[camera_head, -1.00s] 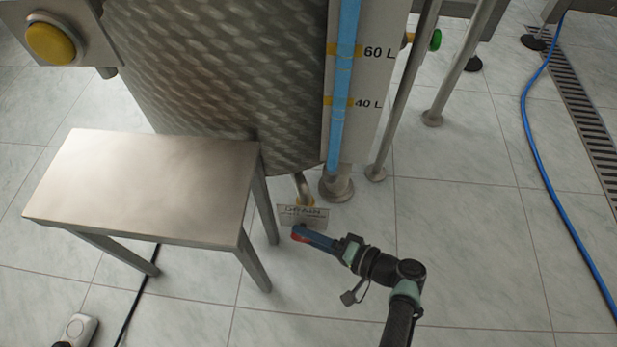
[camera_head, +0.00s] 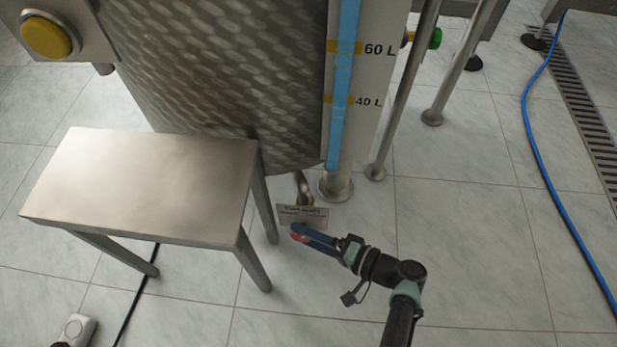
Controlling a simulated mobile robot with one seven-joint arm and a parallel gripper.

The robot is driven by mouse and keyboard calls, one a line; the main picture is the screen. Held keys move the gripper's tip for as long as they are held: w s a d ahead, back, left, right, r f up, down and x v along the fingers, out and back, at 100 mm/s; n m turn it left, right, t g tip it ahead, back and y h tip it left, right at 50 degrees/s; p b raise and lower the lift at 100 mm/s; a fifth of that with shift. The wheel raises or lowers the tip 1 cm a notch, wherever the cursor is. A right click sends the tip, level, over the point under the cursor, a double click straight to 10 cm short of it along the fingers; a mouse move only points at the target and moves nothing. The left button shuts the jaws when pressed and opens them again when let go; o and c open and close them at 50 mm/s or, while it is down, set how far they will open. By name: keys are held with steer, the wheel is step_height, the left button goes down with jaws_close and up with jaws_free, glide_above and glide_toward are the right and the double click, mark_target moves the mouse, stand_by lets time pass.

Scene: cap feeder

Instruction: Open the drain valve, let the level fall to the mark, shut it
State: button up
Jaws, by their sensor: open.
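The tank (camera_head: 215,80) has a sight gauge (camera_head: 340,85) on its front with yellow marks at 60 L and 40 L. The blue column runs past both marks and out of the top of the picture, so its upper end is hidden. A drain pipe (camera_head: 303,188) comes down at the tank's lower edge, behind a small drain sign (camera_head: 303,215). My gripper (camera_head: 299,233) is open just below the sign, pointing left. Something red shows at its blue fingertips; I cannot tell whether it is the valve handle or part of a finger.
A steel stool (camera_head: 150,185) stands left of my gripper, its right legs close by. Steel tank legs (camera_head: 337,187) stand behind. A yellow button (camera_head: 47,38) is at upper left. A blue hose (camera_head: 560,190) and floor drain (camera_head: 585,110) lie right.

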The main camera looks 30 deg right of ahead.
steer(key=shift+d, duration=0.1)
steer(key=shift+s+d+r, duration=0.2)
steer(key=shift+s, duration=0.05)
steer(key=p+v, duration=0.3)
steer(key=v, duration=0.9)
steer(key=shift+p, duration=0.3)
steer(key=shift+s+f, duration=0.1)
stand_by(3.7)
